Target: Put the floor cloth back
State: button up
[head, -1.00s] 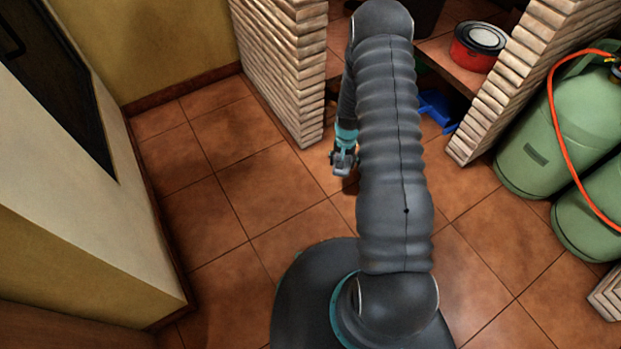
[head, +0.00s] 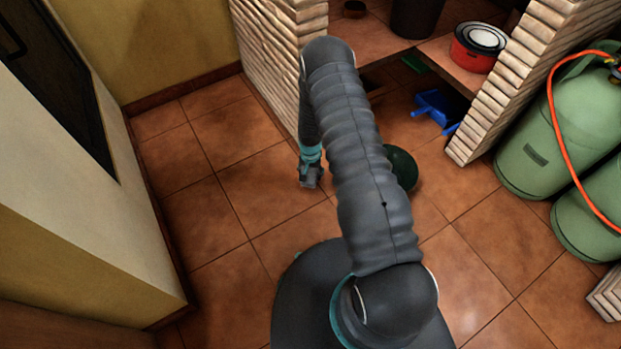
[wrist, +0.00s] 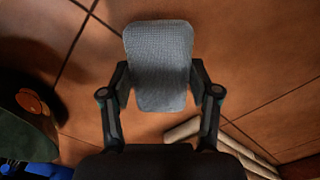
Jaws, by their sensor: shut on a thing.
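The floor cloth (wrist: 160,65) is a grey, textured, folded pad in the wrist view. My gripper (wrist: 160,88) is shut on it, with one finger at each side. In the head view my gripper (head: 311,178) hangs over the tiled floor, just in front of the left brick pier. The cloth is hard to make out there, as it is small and grey like the gripper. The gap between cloth and floor cannot be judged.
The left brick pier (head: 285,65) is close to my gripper. A dark green round object (head: 403,168) is on the floor, partly behind my arm. A blue item (head: 437,108) lies under the shelf holding a red pot (head: 477,52). Green gas cylinders (head: 545,140) stand right. Floor at left is clear.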

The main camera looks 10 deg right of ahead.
aim_at(311, 179)
jog(key=shift+f, duration=1.85)
jog(key=shift+f+b, duration=0.2)
jog(key=shift+b, duration=0.1)
jog(key=o, duration=1.1)
jog(key=shift+r, duration=0.1)
